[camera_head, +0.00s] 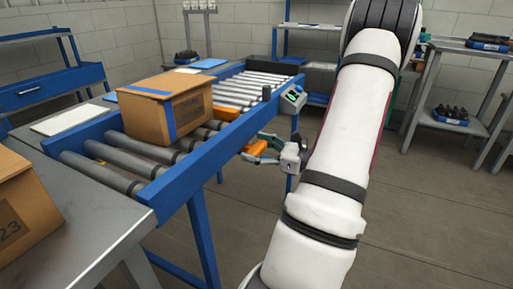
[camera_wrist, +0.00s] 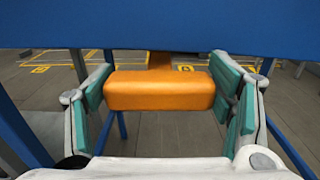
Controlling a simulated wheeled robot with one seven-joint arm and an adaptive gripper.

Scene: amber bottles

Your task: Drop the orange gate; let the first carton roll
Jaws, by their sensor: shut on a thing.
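The first carton (camera_head: 165,108), brown with blue tape, sits on the rollers of the blue-railed conveyor (camera_head: 195,160). A small orange piece (camera_head: 224,112) shows at the rail just right of the carton; it looks like part of the orange gate. An orange handle (camera_head: 257,147) sits below the near side rail, and in the wrist view the handle (camera_wrist: 160,90) has a short stem running up behind the blue rail. My gripper (camera_head: 262,149) is shut on the handle, its green pads at the handle's two ends in the wrist view (camera_wrist: 162,98).
A second carton (camera_head: 25,205) stands on the grey table at the left. A small control box with a green screen (camera_head: 293,96) is on the rail beyond the gate. Rollers beyond the carton (camera_head: 245,88) are clear. Shelves stand at the back right.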

